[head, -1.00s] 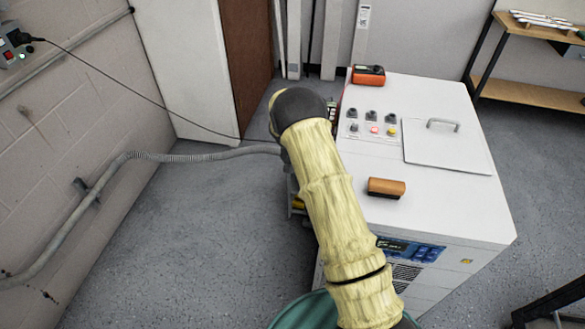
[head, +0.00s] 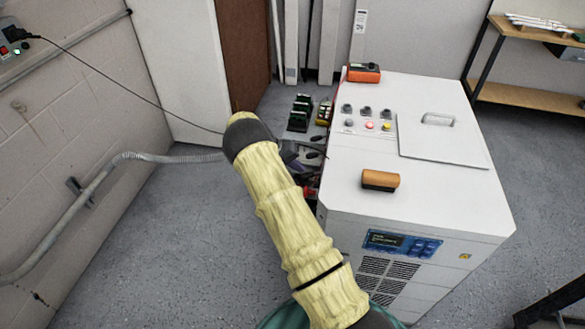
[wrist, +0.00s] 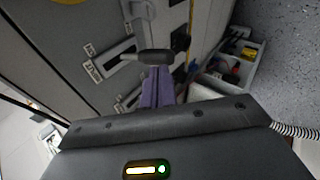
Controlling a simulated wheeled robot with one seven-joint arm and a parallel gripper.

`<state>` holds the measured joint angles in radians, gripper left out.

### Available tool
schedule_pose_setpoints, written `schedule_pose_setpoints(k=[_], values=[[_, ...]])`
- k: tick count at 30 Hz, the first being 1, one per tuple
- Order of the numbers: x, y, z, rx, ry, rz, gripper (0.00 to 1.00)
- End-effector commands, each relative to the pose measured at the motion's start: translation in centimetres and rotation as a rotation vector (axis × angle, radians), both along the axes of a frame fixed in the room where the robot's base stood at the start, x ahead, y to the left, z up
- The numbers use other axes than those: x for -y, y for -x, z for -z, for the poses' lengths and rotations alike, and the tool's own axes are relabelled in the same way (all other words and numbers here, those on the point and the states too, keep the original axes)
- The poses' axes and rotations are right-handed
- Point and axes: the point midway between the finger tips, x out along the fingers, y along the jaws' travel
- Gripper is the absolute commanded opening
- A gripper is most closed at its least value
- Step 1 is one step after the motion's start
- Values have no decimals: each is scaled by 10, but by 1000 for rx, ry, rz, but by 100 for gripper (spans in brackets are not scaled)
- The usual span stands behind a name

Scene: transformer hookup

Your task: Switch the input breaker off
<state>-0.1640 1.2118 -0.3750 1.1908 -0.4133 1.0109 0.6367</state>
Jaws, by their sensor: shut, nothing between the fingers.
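The white cabinet (head: 350,215) stands right of my arm in the head view. In the wrist view its side panel (wrist: 60,40) is close, with small labelled plates and grey switch levers. One lever ends in a dark grip (wrist: 157,57) just beyond my fingertips. My gripper (wrist: 157,72) has purple fingers, shut and empty, at or very near the dark grip; contact is unclear. In the head view my wrist partly hides this side.
A tray of parts (wrist: 235,62) lies to the right in the wrist view. Green and black parts (head: 300,112) show behind my wrist. An orange meter (head: 364,73) and a brown block (head: 380,180) rest on the cabinet top.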

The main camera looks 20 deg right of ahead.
Motion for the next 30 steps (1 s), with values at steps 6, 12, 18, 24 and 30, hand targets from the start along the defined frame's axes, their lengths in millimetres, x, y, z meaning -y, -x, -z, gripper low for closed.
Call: schedule_pose_setpoints(k=[6,12,18,24,30], values=[[4,1,2,0,0,6,0],[3,1,2,1,-1,5,0],[3,0,1,1,-1,5,0],[0,-4,-12,3,-1,4,0],[-11,-14,-39,3,0,6,0]])
